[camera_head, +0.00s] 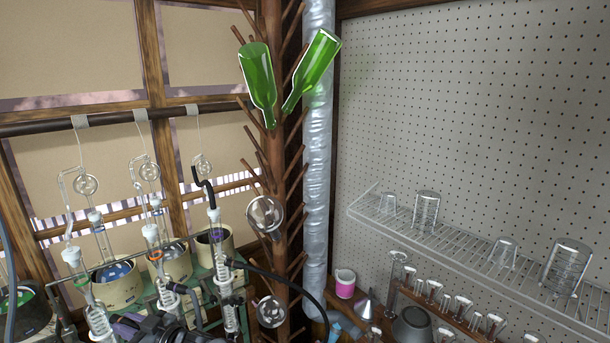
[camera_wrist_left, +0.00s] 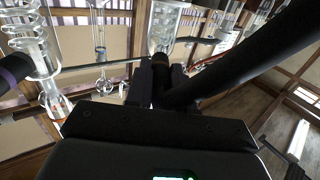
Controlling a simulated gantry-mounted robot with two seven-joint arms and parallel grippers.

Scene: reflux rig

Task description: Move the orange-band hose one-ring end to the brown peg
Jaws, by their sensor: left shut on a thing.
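My left gripper (camera_head: 172,312) is low at the left in the head view, in front of the glass condensers. In the wrist view its dark fingers (camera_wrist_left: 160,82) are shut on a black hose end (camera_wrist_left: 162,62), just below a clear glass condenser (camera_wrist_left: 163,25). A thick black hose (camera_wrist_left: 250,68) runs from there to the upper right. An orange band (camera_head: 155,254) shows on the middle glass column; I cannot tell whether it belongs to the held hose. I cannot single out the brown peg. My right gripper is out of view.
A brown wooden bottle tree (camera_head: 272,160) carries two green bottles and round flasks. Another black hose (camera_head: 280,276) curves across its lower part. A wire shelf (camera_head: 465,255) with glassware and a wooden rack of glass pieces stand at the right. Glass columns crowd the gripper.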

